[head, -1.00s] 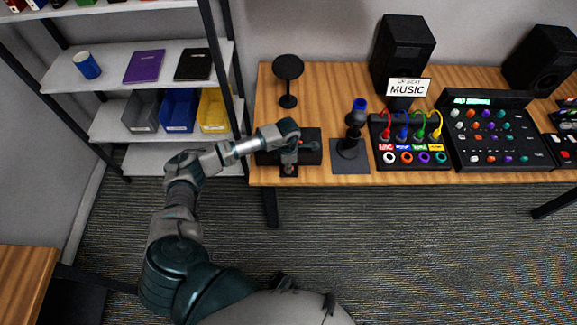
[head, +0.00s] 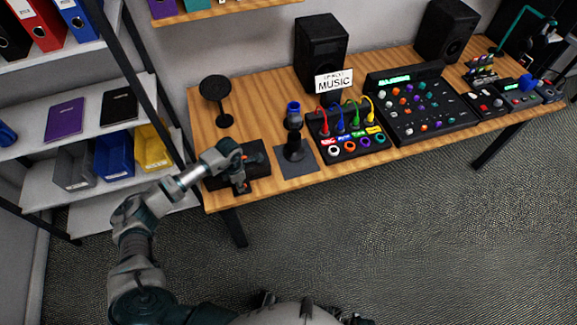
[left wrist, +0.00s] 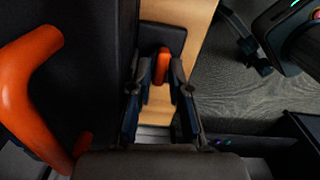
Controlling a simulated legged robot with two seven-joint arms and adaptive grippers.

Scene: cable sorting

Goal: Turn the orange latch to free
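The orange latch (left wrist: 162,65) shows in the left wrist view as a small upright piece on a dark plate. My left gripper (left wrist: 159,72) points at it with its two fingers apart, one on each side, and gaps seem to show beside it. A thick orange handle (left wrist: 32,85) stands on a dark surface at the left of that view. In the head view my left gripper (head: 242,184) is at the front of a black box (head: 262,172) on the table's left end. The latch is too small to make out there. My right gripper is out of view.
A black stand with a blue top (head: 294,125) is just right of the box. Beyond it are a panel with coloured cables (head: 350,148) and a mixer (head: 430,110). A round black stand (head: 216,92) is behind. A shelf with bins (head: 113,155) stands left.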

